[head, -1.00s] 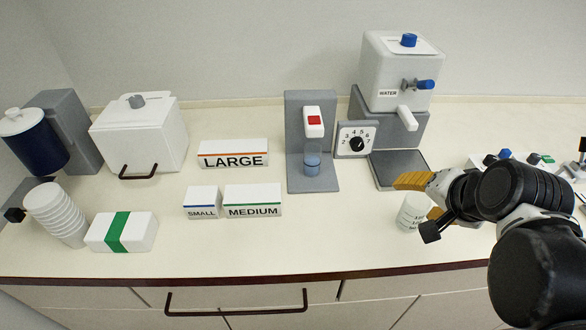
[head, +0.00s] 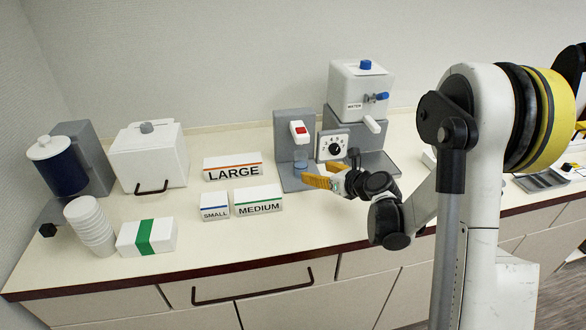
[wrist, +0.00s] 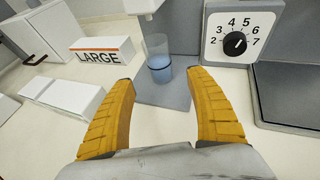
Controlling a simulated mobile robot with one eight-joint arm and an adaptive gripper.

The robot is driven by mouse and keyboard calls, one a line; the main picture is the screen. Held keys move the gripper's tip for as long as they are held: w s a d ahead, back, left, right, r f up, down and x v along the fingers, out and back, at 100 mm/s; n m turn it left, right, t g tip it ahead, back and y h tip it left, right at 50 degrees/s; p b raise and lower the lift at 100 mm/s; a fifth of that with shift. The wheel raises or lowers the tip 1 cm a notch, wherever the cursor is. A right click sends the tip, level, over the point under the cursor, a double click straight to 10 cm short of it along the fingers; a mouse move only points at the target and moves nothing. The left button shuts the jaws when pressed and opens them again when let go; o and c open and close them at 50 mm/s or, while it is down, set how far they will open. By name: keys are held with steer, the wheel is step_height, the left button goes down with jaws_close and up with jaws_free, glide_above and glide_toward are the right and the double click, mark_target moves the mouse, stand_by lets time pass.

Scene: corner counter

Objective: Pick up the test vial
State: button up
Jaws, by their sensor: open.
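The test vial (head: 301,156) is a clear container with blue liquid in its lower part. It stands upright on the grey base of the dispenser with the red button. In the wrist view the vial (wrist: 158,60) is centred just beyond the fingertips, and its top is close under the dispenser's white head. My gripper (head: 309,174) is open and empty, in front of the vial. In the wrist view its two yellow fingers (wrist: 161,77) are spread, with a gap wider than the vial, and I see no contact.
The dial box (wrist: 240,33) is right of the vial, close to the right finger. The water tank (head: 360,88) stands behind it. LARGE (head: 233,167), SMALL (head: 214,206) and MEDIUM (head: 258,201) boxes lie left. Stacked white cups (head: 90,226) are far left. Counter before the dispenser is clear.

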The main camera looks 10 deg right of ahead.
mark_target(305, 166)
steer(key=b+x, duration=0.1)
steer(key=x, duration=0.3)
steer(key=shift+w+f, duration=0.15)
steer(key=shift+f, duration=0.05)
steer(key=b+x, duration=0.2)
steer(key=x, duration=0.3)
steer(key=shift+w+a+r, duration=0.15)
steer(key=shift+w+a, duration=0.05)
steer(key=shift+r, duration=0.1)
steer(key=shift+c, duration=0.2)
jaws_close()
steer(key=shift+r, duration=0.1)
